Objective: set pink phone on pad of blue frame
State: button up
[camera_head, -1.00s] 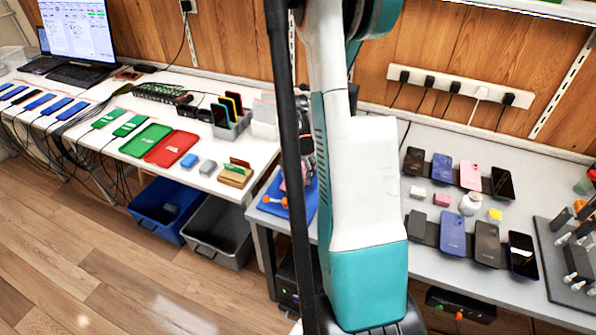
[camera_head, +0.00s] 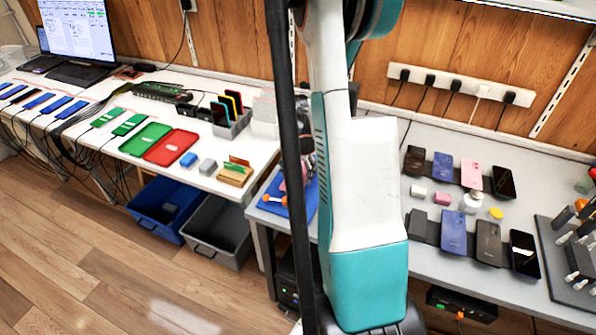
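A pink phone (camera_head: 471,176) lies in the back row of phones on the grey table at the right, between a blue phone and a black phone. A blue flat piece (camera_head: 272,189) with an orange-tipped item on it lies at the left end of that table, partly hidden by my arm and a dark pole. I cannot tell whether it is the blue frame, and no pad can be made out. A small pinkish patch shows by the pole there, too covered to name. My gripper is not visible; my white and teal arm fills the middle of the view.
A dark rack (camera_head: 572,262) is at the far right. A white table (camera_head: 215,152) on the left holds red and green trays and a monitor.

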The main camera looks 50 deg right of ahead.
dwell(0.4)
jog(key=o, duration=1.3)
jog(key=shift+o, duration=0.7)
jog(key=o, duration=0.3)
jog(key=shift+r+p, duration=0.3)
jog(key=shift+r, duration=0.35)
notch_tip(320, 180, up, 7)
jog(key=p, duration=0.4)
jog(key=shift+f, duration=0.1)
